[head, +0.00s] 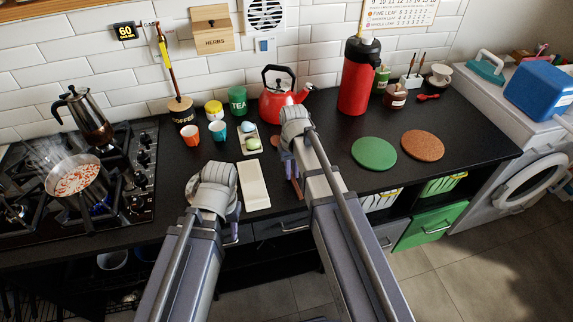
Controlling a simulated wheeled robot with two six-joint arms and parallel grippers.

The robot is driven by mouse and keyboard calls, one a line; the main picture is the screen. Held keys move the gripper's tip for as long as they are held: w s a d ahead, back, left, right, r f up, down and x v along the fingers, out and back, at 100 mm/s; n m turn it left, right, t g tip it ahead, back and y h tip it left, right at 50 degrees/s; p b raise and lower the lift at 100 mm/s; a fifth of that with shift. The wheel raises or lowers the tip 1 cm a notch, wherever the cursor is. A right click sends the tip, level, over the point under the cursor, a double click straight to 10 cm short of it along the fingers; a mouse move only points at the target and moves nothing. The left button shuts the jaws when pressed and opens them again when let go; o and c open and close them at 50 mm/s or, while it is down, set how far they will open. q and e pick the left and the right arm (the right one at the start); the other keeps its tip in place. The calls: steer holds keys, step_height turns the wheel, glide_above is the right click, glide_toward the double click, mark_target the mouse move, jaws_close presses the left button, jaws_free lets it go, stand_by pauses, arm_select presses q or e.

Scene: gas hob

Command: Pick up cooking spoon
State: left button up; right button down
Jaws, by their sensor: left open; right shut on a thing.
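A brown wooden cooking spoon (278,144) shows beside my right gripper, just right of the white spoon rest (254,186). My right gripper (289,167) is shut on it; the arm and wrist hide part of the spoon and the grip. I cannot tell whether the spoon touches the counter. My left gripper (235,214) is open at the counter's front edge, left of the spoon rest, with its fingers partly hidden by its wrist.
A gas hob (140,203) with a steaming pan (73,178) and moka pot (83,117) is left. Cups, a red kettle (279,106) and a red flask (357,78) stand behind. Green (374,153) and brown (422,145) round mats lie right, with bare counter around them.

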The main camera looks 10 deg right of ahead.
stand_by(0.4)
step_height(320, 180, up, 10)
steer(key=p, duration=1)
stand_by(0.6)
